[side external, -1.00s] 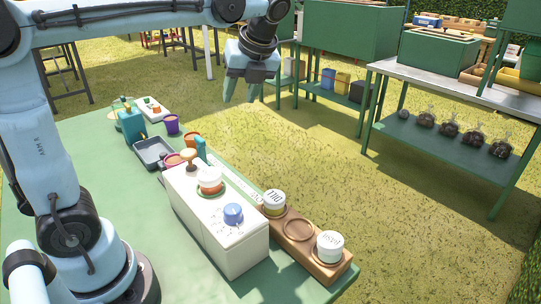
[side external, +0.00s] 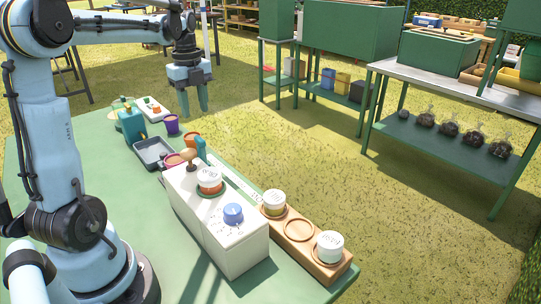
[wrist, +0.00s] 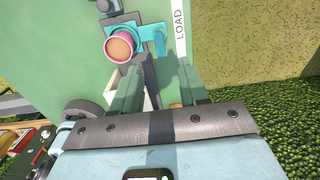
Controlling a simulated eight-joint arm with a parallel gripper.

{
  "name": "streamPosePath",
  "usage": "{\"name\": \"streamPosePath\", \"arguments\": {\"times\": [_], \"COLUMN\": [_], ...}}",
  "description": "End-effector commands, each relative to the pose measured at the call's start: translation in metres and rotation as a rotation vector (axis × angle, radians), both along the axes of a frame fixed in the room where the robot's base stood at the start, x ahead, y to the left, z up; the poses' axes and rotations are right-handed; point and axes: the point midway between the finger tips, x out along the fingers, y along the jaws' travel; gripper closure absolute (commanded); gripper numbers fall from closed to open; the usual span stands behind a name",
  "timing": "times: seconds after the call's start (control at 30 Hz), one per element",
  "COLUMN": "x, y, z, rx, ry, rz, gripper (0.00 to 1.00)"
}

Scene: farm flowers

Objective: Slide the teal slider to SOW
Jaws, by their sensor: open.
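The teal slider (side external: 200,148) stands upright at the far end of a white label strip (side external: 235,182), just behind the white box. In the wrist view the teal slider (wrist: 152,32) lies beside the strip, where the word LOAD (wrist: 180,24) can be read. I cannot read SOW in either view. My gripper (side external: 194,109) is open and empty, pointing down, above and beyond the slider and apart from it. In the wrist view my gripper (wrist: 158,78) has its two fingers spread, below the slider in the picture.
The white box (side external: 235,252) with a blue knob (side external: 233,213) stands near the slider. A wooden rack (side external: 326,268) holds white-lidded pots. A purple cup (side external: 171,124), an orange pot (side external: 191,139), a grey tray (side external: 152,153) and a teal can (side external: 131,125) stand nearby. The air around my gripper is clear.

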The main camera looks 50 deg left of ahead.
Motion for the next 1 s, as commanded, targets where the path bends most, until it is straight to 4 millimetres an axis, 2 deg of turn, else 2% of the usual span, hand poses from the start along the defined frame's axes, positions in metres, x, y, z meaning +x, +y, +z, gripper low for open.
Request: {"name": "streamPosePath", "arguments": {"times": [0.3, 0.5, 0.7, 1.0], "x": [0.000, 0.000, 0.000, 0.000], "y": [0.000, 0.000, 0.000, 0.000], "z": [-0.052, -0.076, -0.087, -0.088], "rx": [0.001, 0.001, 0.001, 0.001], "ry": [0.001, 0.001, 0.001, 0.001], "rz": [0.000, 0.000, 0.000, 0.000], "gripper": [0.56, 0.56, 0.56, 0.56]}}
